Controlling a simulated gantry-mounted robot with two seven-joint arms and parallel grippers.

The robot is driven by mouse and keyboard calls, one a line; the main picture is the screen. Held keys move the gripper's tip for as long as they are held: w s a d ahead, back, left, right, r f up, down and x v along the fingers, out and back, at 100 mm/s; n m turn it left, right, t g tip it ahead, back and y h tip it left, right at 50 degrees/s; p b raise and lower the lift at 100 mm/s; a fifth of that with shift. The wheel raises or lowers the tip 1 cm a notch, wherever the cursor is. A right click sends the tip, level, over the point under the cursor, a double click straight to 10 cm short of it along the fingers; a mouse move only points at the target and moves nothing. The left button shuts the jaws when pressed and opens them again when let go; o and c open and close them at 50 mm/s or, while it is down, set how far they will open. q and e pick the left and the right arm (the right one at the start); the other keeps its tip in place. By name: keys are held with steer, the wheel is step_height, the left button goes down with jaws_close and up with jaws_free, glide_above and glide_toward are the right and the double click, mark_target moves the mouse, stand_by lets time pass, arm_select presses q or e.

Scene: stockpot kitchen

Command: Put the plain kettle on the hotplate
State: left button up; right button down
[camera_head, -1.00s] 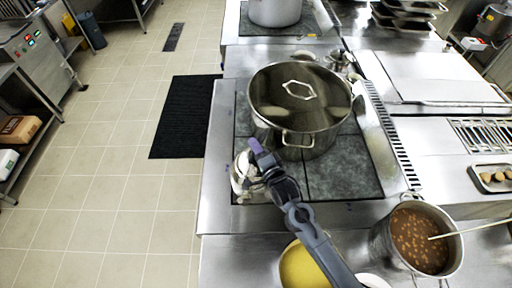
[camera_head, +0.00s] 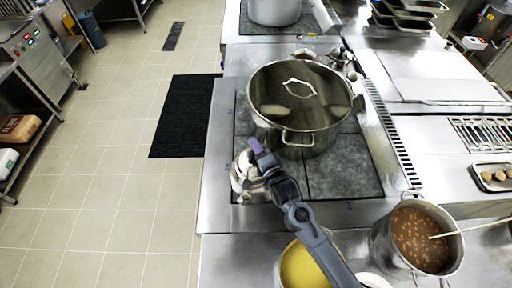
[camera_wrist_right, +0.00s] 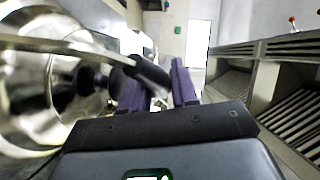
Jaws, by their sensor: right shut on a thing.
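The shiny steel kettle (camera_head: 244,178) stands or hangs at the front left corner of the dark hotplate (camera_head: 345,168), over its left edge in the head view. I cannot tell whether its base touches the surface. My right gripper (camera_head: 257,150) is shut on the kettle's handle, and its wrist partly covers the kettle. In the right wrist view, the kettle (camera_wrist_right: 35,95) fills the left side and its dark handle grip (camera_wrist_right: 148,73) lies between the purple fingers (camera_wrist_right: 158,85). My left gripper is not in view.
A pot of bean stew (camera_head: 418,240) and a yellow-filled pot (camera_head: 303,268) are in front. The hotplate's front right (camera_head: 345,180) is bare.

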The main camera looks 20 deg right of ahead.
steer(key=shift+w+r, duration=0.1)
steer(key=shift+r, duration=0.1)
steer(key=c, duration=0.8)
jaws_free()
steer(key=shift+f, duration=0.6)
steer(key=shift+r, duration=0.15)
